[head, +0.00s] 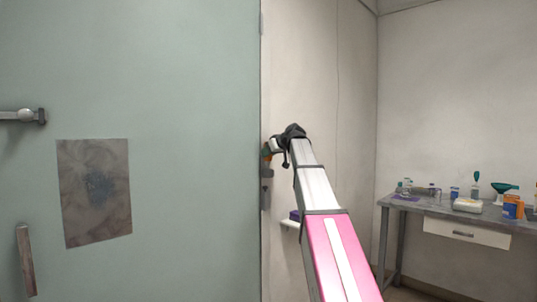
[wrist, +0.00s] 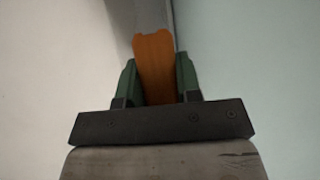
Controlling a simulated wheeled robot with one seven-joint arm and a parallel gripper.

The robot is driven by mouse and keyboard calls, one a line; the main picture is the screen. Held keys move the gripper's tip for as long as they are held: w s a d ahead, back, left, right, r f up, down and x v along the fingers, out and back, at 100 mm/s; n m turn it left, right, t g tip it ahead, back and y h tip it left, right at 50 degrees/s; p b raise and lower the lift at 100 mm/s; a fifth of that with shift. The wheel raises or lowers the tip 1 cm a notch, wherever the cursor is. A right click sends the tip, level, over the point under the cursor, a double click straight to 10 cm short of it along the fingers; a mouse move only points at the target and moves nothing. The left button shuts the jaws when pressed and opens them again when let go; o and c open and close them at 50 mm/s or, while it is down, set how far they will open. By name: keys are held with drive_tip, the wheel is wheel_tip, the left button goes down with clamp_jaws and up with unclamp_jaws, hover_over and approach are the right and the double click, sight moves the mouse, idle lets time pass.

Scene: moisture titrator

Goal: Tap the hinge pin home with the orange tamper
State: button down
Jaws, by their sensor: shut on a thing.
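My gripper (wrist: 157,85) is shut on the orange tamper (wrist: 154,58), held between its two green fingers in the wrist view. A grey hinge (head: 266,188) sits on the door's right edge, just below the gripper. The hinge pin cannot be made out. Whether the tamper touches the hinge or pin cannot be told.
The large green door (head: 190,90) fills the left, with a handle (head: 25,116) and a dark panel (head: 94,192). A bench (head: 410,204) with several bottles and a green funnel (head: 504,187) stands right.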

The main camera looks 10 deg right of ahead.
sight(269, 169)
wheel_tip(269, 169, down, 6)
drive_tip(key=shift+r, duration=0.1)
idle(0.4)
drive_tip(key=shift+r, duration=2.35)
drive_tip(key=c, duration=1.8)
unclamp_jaws()
clamp_jaws()
